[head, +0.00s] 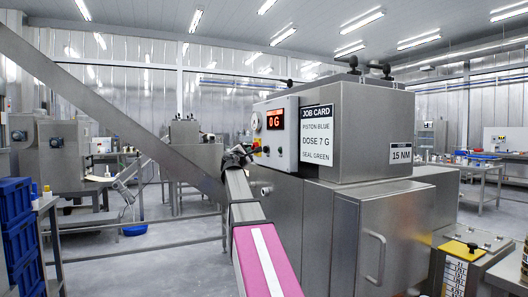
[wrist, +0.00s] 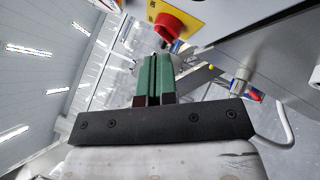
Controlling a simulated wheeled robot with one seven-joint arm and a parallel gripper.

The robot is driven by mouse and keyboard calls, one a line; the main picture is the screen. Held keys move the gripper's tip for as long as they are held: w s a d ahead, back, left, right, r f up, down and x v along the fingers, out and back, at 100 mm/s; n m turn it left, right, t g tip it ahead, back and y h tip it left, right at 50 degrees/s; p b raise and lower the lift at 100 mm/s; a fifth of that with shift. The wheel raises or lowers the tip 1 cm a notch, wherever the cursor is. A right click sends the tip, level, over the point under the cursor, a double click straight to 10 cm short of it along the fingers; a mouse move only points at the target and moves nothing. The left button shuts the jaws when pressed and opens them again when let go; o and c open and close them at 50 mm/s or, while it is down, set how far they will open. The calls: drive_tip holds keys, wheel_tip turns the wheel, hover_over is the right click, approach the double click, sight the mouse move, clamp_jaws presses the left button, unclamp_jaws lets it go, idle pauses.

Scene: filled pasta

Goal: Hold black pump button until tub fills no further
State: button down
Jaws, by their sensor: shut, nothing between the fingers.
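My gripper (head: 250,151) is at the end of my arm, in front of the lower left of the control panel (head: 281,160) on the steel machine. In the wrist view its green fingers (wrist: 157,60) are together, with nothing between them. A red knob on a yellow plate (wrist: 172,22) lies just beyond the fingertips, apart from them as far as I can tell. The tub cannot be identified surely.
A job card (head: 317,132) on the machine reads piston blue, dose 7 G, seal green. Blue crates (head: 18,230) stand at the left edge. A blue basin (head: 135,230) sits on the floor. A diagonal steel beam (head: 110,100) crosses the upper left. Open floor lies left of the machine.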

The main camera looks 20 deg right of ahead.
sight(265, 149)
drive_tip(key=shift+d, duration=2.2)
drive_tip(key=shift+d, duration=0.2)
drive_tip(key=shift+w+d, duration=0.1)
drive_tip(key=shift+d, duration=0.1)
idle(0.3)
drive_tip(key=shift+d, duration=0.45)
idle(4.6)
